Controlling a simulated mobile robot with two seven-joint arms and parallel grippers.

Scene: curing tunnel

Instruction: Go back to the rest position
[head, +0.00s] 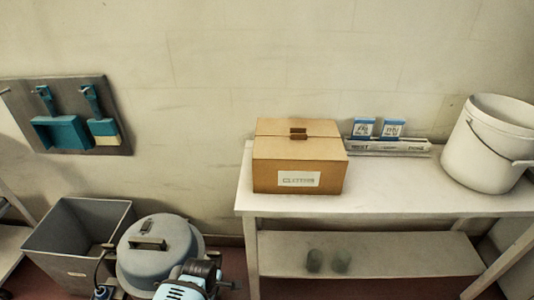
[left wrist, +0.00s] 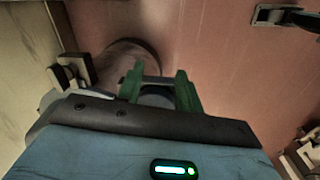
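A dark round shape lies beyond the gap, too dim to identify. The reddish floor (left wrist: 220,60) fills much of the background there. My right gripper shows in neither view.
A grey bin (head: 75,235) and a lidded drum (head: 155,255) stand left. A board (head: 65,100) holds a dustpan and brush.

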